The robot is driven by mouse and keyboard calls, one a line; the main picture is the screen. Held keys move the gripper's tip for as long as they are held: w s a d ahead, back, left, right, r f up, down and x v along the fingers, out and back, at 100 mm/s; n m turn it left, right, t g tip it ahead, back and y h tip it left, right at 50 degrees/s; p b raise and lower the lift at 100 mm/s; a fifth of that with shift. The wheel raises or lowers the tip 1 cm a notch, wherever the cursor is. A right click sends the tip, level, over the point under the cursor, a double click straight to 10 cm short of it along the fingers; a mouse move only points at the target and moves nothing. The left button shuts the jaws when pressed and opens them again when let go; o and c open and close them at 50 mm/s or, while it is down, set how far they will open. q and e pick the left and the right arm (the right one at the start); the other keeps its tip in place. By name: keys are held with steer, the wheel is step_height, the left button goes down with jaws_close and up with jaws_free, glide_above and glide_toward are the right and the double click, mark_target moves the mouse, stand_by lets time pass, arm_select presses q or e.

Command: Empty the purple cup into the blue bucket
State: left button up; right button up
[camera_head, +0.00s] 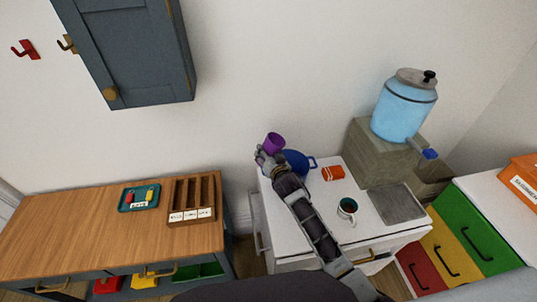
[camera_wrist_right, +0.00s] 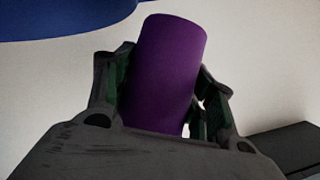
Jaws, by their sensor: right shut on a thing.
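The purple cup (camera_head: 274,141) is at the end of my right arm in the head view. My right gripper (camera_head: 267,156) is shut on it. In the right wrist view the purple cup (camera_wrist_right: 168,70) stands between the two fingers, slightly tilted. The blue bucket (camera_head: 296,160) is on the white cabinet, just right of and partly behind my right gripper and forearm. A blue edge at the top left of the right wrist view looks like the bucket (camera_wrist_right: 60,15). The cup's contents cannot be seen. My left gripper is not in view.
On the white cabinet (camera_head: 305,236) are an orange cup (camera_head: 333,173), a white mug (camera_head: 348,207) with dark contents and a grey tray (camera_head: 396,203). A blue water dispenser (camera_head: 403,108) stands on a stone block behind. A wooden counter (camera_head: 70,232) is at left.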

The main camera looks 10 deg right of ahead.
steer(key=shift+a+f+m+b, duration=0.15)
steer(key=shift+a+m+b, duration=0.05)
steer(key=shift+m+b, duration=0.1)
steer(key=shift+a+f+m+t+y+b, duration=0.2)
steer(key=shift+m+b, duration=0.3)
steer(key=shift+b, duration=0.45)
steer(key=shift+a+f+m+t+y+b, duration=0.1)
steer(key=shift+a+m+t+y+b, duration=0.15)
steer(key=shift+m+b, duration=0.5)
steer(key=shift+a+f+m+t+y+b, duration=0.1)
steer(key=shift+a+m+t+y+b, duration=0.35)
steer(key=shift+b, duration=1)
steer(key=shift+d+f+m+b, duration=0.1)
steer(key=shift+m+b, duration=0.6)
steer(key=shift+b, duration=0.75)
steer(key=shift+m+b, duration=0.3)
steer(key=shift+b, duration=0.25)
steer(key=shift+s+m, duration=0.1)
steer(key=shift+m, duration=0.2)
stand_by(0.4)
steer(key=shift+t+y, duration=0.3)
steer(key=shift+m, duration=0.3)
